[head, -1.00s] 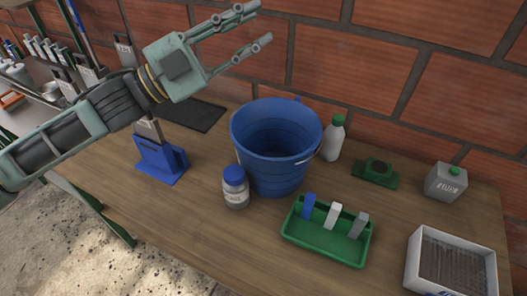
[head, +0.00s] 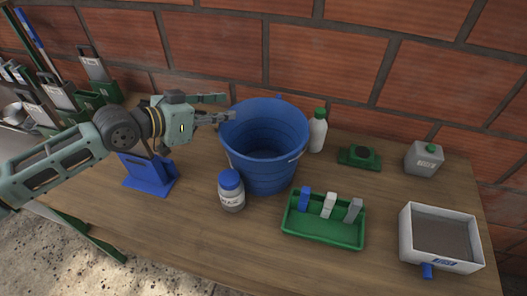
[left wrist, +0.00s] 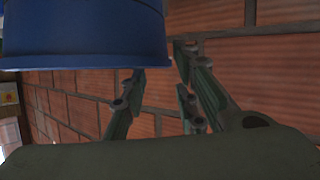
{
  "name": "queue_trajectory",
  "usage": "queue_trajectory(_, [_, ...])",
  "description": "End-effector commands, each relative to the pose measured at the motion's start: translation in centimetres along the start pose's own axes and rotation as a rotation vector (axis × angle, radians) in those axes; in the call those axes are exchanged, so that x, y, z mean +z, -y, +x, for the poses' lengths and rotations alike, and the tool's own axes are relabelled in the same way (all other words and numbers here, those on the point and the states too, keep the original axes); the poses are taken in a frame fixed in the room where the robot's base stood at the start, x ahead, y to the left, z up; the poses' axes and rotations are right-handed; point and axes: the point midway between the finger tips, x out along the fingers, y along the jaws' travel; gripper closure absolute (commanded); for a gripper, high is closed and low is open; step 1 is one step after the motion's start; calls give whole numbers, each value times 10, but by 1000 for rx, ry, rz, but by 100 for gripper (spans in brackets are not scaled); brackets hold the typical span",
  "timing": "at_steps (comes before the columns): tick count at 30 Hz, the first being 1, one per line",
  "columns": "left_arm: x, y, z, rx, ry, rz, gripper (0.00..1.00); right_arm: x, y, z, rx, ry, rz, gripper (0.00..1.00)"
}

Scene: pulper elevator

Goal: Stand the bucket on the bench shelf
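The blue bucket (head: 262,172) stands upright on the wooden bench (head: 185,225), near the brick wall. Its inside looks empty and a thin wire handle hangs at its right side. My left gripper (head: 229,107) is at the bucket's left rim, fingers apart and pointing right. Contact with the rim cannot be told. In the left wrist view, the bucket (left wrist: 85,35) fills the top left, and my left gripper (left wrist: 158,75) shows spread fingers with nothing held between them. My right gripper is not in view.
A blue-capped jar (head: 231,190) stands close in front of the bucket and a green-capped bottle (head: 318,132) behind its right side. A green tray (head: 322,234), white box (head: 440,238), grey canister (head: 424,158) and blue holder (head: 150,176) surround it. The bench's front middle is bare.

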Motion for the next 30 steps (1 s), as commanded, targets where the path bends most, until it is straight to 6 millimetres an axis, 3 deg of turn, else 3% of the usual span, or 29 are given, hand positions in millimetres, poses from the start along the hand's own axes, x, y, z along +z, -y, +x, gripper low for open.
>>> queue_trajectory(8, [0, 1, 22, -1, 0, -1, 72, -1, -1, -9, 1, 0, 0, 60])
queue_trajectory(18, [5, 5, 64, -1, -1, 0, 72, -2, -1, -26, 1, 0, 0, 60])
queue_trajectory(27, [7, 6, 70, -2, -2, 1, 72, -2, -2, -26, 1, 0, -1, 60])
queue_trajectory(30, [7, 5, 70, -2, -2, 1, 79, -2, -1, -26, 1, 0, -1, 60])
